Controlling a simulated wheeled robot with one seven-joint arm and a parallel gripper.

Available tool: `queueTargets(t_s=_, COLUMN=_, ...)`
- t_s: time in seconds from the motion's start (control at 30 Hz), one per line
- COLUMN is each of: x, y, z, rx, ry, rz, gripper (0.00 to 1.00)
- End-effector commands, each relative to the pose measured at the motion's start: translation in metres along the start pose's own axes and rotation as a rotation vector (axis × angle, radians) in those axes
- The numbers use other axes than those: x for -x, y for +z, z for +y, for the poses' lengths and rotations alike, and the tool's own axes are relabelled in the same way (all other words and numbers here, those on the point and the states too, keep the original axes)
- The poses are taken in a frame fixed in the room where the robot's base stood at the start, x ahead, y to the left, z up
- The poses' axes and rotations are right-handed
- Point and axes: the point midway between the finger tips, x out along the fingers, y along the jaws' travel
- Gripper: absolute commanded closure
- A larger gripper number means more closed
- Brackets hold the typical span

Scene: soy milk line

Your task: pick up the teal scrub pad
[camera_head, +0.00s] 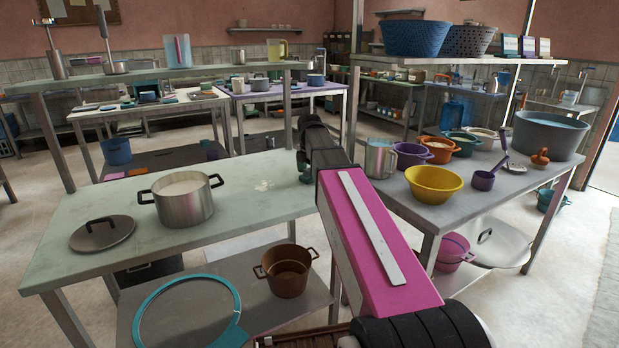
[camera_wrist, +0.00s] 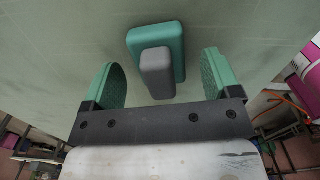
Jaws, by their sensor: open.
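The teal scrub pad (camera_wrist: 174,38) shows in the wrist view, with a grey grip block (camera_wrist: 157,74) on it. It lies on the pale green tabletop, ahead of my gripper (camera_wrist: 163,82). My gripper's two green-lined fingers stand wide apart, one to the left and one to the right of the pad, and nothing is between them in contact. In the head view my arm reaches over the pale green table (camera_head: 120,215), and it hides the pad and most of the gripper.
A steel pot (camera_head: 184,205) of white liquid and a dark lid (camera_head: 103,232) stand on the same table at left. On the right table are a steel jug (camera_head: 380,158), a yellow bowl (camera_head: 433,184) and several other pots. A shelf (camera_head: 150,76) spans above the pale green table.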

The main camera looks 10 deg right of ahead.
Motion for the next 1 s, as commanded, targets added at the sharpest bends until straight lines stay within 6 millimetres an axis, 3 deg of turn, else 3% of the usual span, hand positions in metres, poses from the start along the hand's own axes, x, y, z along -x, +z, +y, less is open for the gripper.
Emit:
queueTargets(t_s=0.1, x=-0.0127, y=-0.0004, z=-0.0004, rx=0.0, ry=-0.001, rz=0.0, gripper=0.17)
queueTargets(t_s=0.37, x=-0.0145, y=-0.0002, z=0.0, rx=0.0, ry=0.0, rz=0.0, gripper=0.2)
queueTargets(t_s=0.5, x=-0.0144, y=-0.0002, z=-0.0001, rx=0.0, ry=0.0, rz=0.0, gripper=0.66)
queueTargets(t_s=0.53, x=-0.0143, y=-0.0002, z=0.0, rx=0.0, ry=0.0, rz=0.0, gripper=0.71)
queueTargets(t_s=1.0, x=-0.0077, y=-0.0001, z=0.0003, rx=0.0, ry=0.001, rz=-0.001, gripper=0.71)
